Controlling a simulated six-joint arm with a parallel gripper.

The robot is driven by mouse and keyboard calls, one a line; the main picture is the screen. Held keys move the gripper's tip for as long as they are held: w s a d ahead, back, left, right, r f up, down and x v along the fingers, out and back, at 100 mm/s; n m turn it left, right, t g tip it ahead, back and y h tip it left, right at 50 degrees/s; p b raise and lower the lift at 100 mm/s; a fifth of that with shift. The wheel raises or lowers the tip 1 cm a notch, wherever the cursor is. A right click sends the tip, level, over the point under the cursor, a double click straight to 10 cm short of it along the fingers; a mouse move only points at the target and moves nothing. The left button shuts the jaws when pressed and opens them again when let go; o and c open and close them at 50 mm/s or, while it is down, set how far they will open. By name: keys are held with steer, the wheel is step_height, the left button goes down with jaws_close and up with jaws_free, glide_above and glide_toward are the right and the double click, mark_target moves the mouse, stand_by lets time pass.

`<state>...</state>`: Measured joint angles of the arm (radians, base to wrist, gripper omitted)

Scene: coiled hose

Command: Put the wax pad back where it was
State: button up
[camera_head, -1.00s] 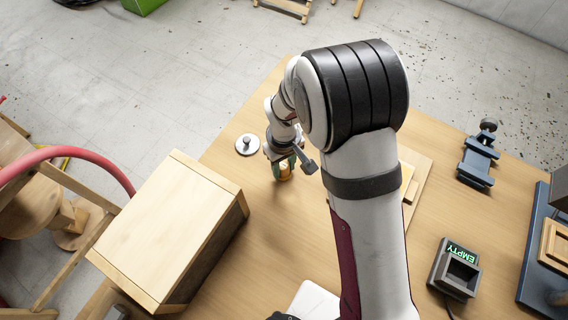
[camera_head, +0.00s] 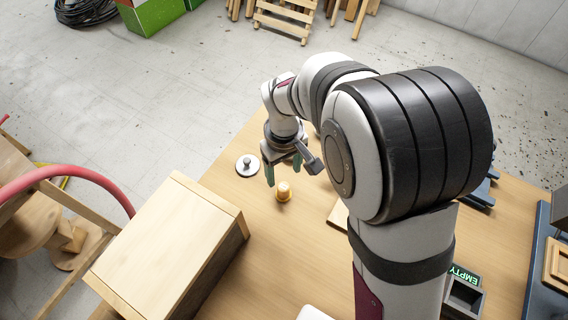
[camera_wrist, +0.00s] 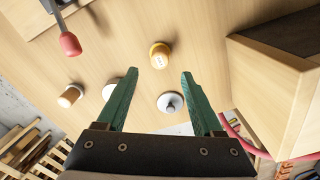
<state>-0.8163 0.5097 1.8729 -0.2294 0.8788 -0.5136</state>
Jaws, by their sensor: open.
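A small yellow-orange cylinder with a pale top (camera_head: 283,190) stands upright on the wooden table; it may be the wax pad, but I cannot tell for sure. It also shows in the wrist view (camera_wrist: 160,56), just beyond the fingertips, with small pale markings. My gripper (camera_head: 283,170) hangs above and beside it with its green fingers apart. In the wrist view my gripper (camera_wrist: 160,76) is open, with nothing held between its fingers.
A white disc with a grey knob (camera_head: 247,165) lies left of the cylinder. A large wooden box (camera_head: 170,245) stands at the table's left. An "EMPTY" display (camera_head: 465,275) is partly behind my arm. In the wrist view, a brown jar (camera_wrist: 70,96) and a red-tipped rod (camera_wrist: 69,43) show.

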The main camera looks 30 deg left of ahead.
steer(key=s+d+r+m, duration=0.1)
steer(key=d+r+m, duration=0.3)
steer(key=d+r, duration=0.3)
steer(key=s+d+r+m, duration=0.2)
steer(key=d+r+m, duration=0.25)
steer(key=d, duration=0.45)
steer(key=s+d+m+y, duration=0.1)
steer(key=s+d+m, duration=0.8)
steer(key=s, duration=0.1)
steer(key=shift+s+r+m+y, duration=0.15)
steer(key=shift+s+m+y, duration=0.2)
steer(key=shift+s+y, duration=0.05)
